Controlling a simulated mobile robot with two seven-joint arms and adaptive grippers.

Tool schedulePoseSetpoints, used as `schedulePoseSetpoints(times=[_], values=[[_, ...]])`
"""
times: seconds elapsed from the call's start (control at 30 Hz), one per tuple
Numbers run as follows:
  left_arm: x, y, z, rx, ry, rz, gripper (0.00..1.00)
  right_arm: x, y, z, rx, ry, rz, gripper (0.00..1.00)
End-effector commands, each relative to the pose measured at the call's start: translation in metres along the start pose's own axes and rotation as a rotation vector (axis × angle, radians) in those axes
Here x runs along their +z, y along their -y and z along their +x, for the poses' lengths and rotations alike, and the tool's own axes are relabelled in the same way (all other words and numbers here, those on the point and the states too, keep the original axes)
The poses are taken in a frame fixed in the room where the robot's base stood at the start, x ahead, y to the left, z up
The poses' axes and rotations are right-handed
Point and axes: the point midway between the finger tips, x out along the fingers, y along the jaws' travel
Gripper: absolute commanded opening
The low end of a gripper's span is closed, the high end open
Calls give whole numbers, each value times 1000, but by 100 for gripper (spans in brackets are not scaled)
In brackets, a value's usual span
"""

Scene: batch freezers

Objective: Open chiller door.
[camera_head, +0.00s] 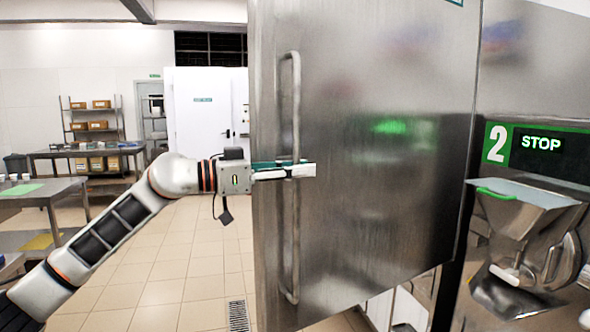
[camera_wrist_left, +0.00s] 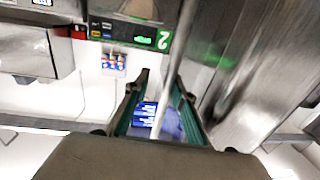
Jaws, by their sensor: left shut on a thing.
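The chiller door (camera_head: 375,200) is a large brushed-steel panel filling the middle of the head view. Its long vertical bar handle (camera_head: 294,235) runs near the panel's left edge. My left gripper (camera_head: 297,171) reaches in from the left and is shut on the handle at about mid-height. In the left wrist view, the handle (camera_wrist_left: 187,50) passes as a pale bar between the green-lined fingers (camera_wrist_left: 160,112). The panel stands out at an angle, and its lower edge slants up to the right. My right gripper is not in view.
A machine with a steel hopper (camera_head: 525,215) stands right of the door, under a green number 2 sign (camera_head: 497,144) and a STOP display (camera_head: 541,143). Steel tables (camera_head: 95,152) and a shelf with boxes (camera_head: 68,115) stand at left. The tiled floor (camera_head: 175,265) between is clear.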

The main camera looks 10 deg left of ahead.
Motion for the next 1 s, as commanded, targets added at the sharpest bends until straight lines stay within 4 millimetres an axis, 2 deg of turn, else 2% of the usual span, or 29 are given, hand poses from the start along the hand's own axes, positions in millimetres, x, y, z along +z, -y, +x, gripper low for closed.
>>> schedulePoseSetpoints(times=[0.03,0.1,0.13,0.4,0.53,0.67,0.9,0.93,1.0], values=[[1,-14,6,32,3,-9,0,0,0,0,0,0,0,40],[1,-14,6,32,3,-9,0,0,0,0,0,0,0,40],[1,-14,6,33,3,-9,17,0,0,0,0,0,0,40],[0,-13,6,29,0,-8,16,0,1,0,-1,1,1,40],[-1,-12,0,27,-1,-9,16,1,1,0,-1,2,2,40],[0,-10,-19,25,1,-9,16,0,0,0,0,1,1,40],[0,-6,-74,17,2,-9,21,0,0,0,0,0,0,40],[1,-7,-80,17,3,-9,16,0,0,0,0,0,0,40],[0,-6,-92,15,2,-9,16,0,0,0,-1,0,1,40]])
